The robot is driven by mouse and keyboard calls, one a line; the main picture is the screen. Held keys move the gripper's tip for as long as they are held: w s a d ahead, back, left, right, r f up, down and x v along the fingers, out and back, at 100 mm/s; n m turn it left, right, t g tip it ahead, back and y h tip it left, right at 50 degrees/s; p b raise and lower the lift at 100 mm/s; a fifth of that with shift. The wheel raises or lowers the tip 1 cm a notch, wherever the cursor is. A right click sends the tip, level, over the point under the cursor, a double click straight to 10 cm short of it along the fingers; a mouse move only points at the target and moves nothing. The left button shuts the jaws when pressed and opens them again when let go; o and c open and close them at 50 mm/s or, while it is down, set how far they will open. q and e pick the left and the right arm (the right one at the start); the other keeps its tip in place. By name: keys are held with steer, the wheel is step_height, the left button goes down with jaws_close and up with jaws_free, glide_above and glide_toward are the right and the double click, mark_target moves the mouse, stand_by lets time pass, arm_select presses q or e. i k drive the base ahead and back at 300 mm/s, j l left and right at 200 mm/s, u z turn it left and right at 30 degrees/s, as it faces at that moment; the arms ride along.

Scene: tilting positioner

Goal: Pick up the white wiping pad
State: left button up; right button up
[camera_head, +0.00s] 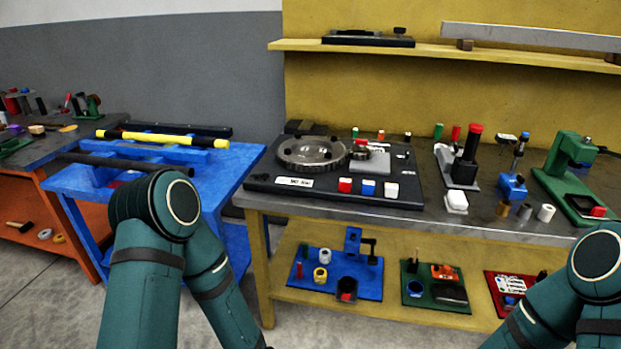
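A small white block with rounded edges (456,201), which looks like the white wiping pad, lies on the grey workbench top (470,228). It sits just right of the black plate (337,200) of the tilting positioner and in front of a grey stand with a red-topped black post (466,158). Nothing touches it from above. Both of my green arms show at the bottom of the view, but their grippers are outside the picture.
The black plate carries a round gear-like disc (312,152) and red, blue and white cubes. Right of the pad are small cylinders (546,213), a blue fixture (513,185) and a green press (573,160). A blue table (225,170) stands left.

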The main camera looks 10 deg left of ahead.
mark_target(455, 202)
steer(key=i+l+u, duration=0.35)
steer(key=l, duration=0.3)
steer(key=i+l+u, duration=0.15)
steer(key=l, duration=0.15)
steer(key=i+l+u, duration=0.15)
steer(key=l, duration=0.2)
steer(key=k, duration=0.05)
